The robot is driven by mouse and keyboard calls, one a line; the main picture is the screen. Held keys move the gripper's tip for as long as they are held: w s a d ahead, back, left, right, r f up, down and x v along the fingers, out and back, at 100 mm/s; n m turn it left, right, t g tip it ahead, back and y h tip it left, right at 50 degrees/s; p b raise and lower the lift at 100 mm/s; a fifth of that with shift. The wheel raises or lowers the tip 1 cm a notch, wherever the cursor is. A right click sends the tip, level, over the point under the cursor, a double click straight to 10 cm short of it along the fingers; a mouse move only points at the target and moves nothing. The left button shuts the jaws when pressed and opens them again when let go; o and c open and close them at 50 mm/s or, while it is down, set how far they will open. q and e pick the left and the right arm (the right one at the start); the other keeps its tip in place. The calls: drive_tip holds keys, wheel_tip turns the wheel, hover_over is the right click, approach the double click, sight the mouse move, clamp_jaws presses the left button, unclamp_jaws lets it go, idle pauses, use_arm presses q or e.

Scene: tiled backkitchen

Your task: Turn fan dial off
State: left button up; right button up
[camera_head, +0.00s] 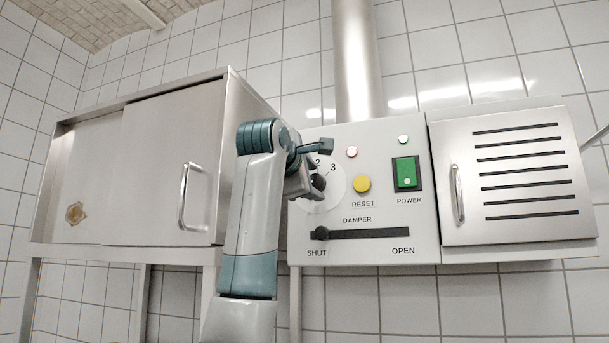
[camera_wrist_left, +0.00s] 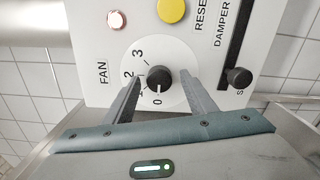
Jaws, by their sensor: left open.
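The fan dial (camera_head: 319,183) is a black knob on a round white scale on the grey control panel, partly hidden behind my left gripper (camera_head: 312,168) in the head view. In the left wrist view the dial (camera_wrist_left: 159,77) shows whole, with 0, 2 and 3 readable and the 1 partly covered. A pale mark on the knob appears to point toward 0. My left gripper is open, with one fingertip on each side of the knob. I cannot tell whether either finger touches it. My right gripper is not in view.
The panel also bears a yellow reset button (camera_head: 362,184), a green power switch (camera_head: 405,173) and a damper slider (camera_head: 321,233) at SHUT. A steel cabinet (camera_head: 150,165) stands at left, a louvred door (camera_head: 520,175) at right. A pipe (camera_head: 357,60) rises above.

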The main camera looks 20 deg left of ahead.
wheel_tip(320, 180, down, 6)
drive_tip(key=b, duration=0.6)
use_arm(q)
drive_tip(key=s+b, duration=0.2)
drive_tip(key=s, duration=1.5)
drive_tip(key=shift+s+a, duration=0.15)
drive_tip(key=shift+a, duration=0.15)
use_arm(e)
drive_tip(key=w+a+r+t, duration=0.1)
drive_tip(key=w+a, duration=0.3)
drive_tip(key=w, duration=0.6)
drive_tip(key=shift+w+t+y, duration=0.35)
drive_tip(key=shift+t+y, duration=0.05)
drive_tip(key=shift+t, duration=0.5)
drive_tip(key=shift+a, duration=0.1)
